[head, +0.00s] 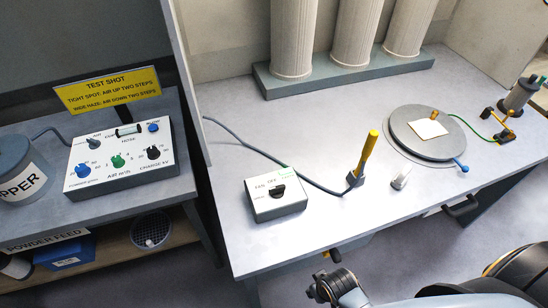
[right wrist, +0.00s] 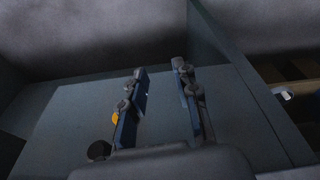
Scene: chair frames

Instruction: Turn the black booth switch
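The black booth switch (head: 278,190) is a small black knob on a light grey box labelled FAN OFF (head: 265,206). The box sits on the front left of the booth table in the head view. My right gripper (right wrist: 160,78) shows in the right wrist view with its two blue-padded fingers apart and nothing between them. In the head view, dark jointed parts of my arm are at the bottom edge, in front of the table and apart from the switch box. No left gripper can be made out.
A round turntable (head: 425,147) is farther right. A control panel (head: 118,157) with several knobs stands left, beyond the partition (head: 185,75). Table around the box is mostly clear.

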